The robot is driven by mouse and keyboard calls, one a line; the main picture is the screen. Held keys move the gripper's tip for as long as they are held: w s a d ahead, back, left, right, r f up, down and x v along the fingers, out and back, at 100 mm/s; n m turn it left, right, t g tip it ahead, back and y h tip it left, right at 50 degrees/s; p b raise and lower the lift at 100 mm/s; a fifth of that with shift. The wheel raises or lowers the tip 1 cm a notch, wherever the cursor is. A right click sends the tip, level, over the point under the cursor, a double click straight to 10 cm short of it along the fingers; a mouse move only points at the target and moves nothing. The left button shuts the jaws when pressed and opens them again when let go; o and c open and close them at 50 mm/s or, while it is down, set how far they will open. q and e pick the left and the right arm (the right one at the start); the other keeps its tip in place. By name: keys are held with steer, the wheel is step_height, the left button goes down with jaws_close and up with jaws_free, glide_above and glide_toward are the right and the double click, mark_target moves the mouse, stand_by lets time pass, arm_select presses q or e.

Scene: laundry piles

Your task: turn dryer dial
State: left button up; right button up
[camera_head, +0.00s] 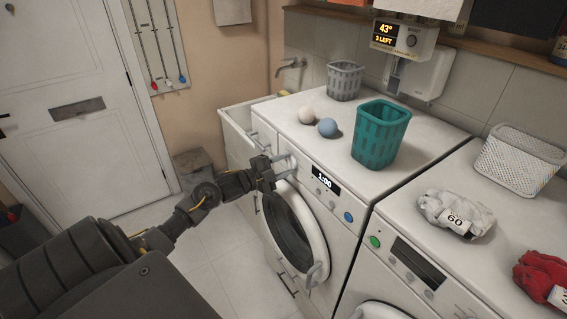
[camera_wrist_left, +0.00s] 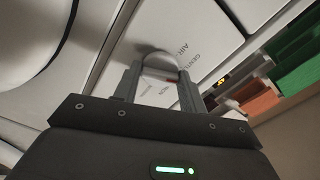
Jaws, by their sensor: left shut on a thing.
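The white dryer (camera_head: 345,245) stands in the middle of the head view, with its round door closed and a lit display (camera_head: 326,180) reading 1:00. My left gripper (camera_head: 281,165) is at the left end of its control panel. In the left wrist view the round, pale dial (camera_wrist_left: 157,60) sits between the two fingers of this gripper (camera_wrist_left: 160,80), which is shut on it. Printed words, including "AIR", show on the panel beside the dial. In the head view the gripper hides the dial. My right gripper is in neither view.
On the dryer top are a teal basket (camera_head: 381,135), a grey basket (camera_head: 345,81), a white ball (camera_head: 306,115) and a blue ball (camera_head: 327,128). A second machine on the right carries grey cloth tagged 60 (camera_head: 455,213), red cloth (camera_head: 541,278) and a white basket (camera_head: 520,160).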

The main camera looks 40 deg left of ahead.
arm_select(q)
steer(key=shift+n+p, duration=0.45)
steer(key=shift+n, duration=0.85)
steer(key=o, duration=1)
steer(key=shift+c, duration=0.2)
steer(key=shift+s, duration=0.1)
steer(key=b+v, duration=0.3)
steer(key=v, duration=0.7)
steer(key=shift+s, duration=0.3)
